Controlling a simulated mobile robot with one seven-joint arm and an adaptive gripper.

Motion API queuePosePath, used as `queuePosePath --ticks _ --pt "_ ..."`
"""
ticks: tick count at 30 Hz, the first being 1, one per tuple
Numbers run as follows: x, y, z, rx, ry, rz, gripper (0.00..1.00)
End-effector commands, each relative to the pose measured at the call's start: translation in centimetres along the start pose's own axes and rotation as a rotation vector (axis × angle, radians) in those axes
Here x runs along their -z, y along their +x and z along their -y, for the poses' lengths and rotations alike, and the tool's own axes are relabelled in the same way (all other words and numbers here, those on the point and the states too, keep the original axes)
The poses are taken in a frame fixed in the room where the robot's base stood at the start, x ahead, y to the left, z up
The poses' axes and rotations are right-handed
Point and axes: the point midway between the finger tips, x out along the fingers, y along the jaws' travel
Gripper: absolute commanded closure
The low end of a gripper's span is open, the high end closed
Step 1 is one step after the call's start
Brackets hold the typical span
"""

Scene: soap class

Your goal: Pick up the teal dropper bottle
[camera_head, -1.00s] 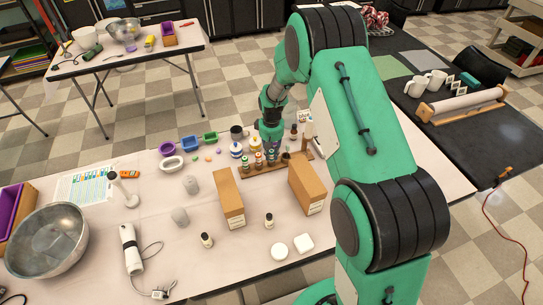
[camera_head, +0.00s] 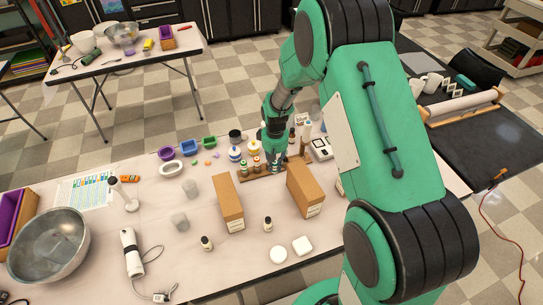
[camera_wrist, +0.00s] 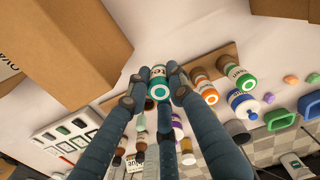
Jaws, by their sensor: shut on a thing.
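The teal dropper bottle (camera_wrist: 159,84) shows in the wrist view with a teal-and-white label and a round teal end facing the camera. My gripper (camera_wrist: 159,80) has its dark fingers closed against both sides of it, with a third finger below. In the head view my gripper (camera_head: 275,157) is at the wooden rack (camera_head: 247,176), among the small bottles. There the teal bottle is mostly hidden by the fingers, and I cannot tell whether it is clear of the rack.
Brown bottles with an orange cap (camera_wrist: 204,84) and a green cap (camera_wrist: 235,74) stand close beside the gripper. Two cardboard boxes (camera_head: 229,199) (camera_head: 304,188) stand in front of the rack. Small tubs (camera_head: 190,147) lie to the left.

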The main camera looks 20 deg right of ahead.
Motion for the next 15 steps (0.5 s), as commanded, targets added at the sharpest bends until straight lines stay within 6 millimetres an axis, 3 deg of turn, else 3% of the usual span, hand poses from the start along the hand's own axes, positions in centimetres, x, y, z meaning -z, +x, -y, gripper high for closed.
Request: queuePosePath --ticks 6,15 --pt "-4.0 -0.5 1.4 0.0 0.0 0.001 0.97" --pt "-7.1 -0.8 2.5 0.0 0.0 0.0 0.97"
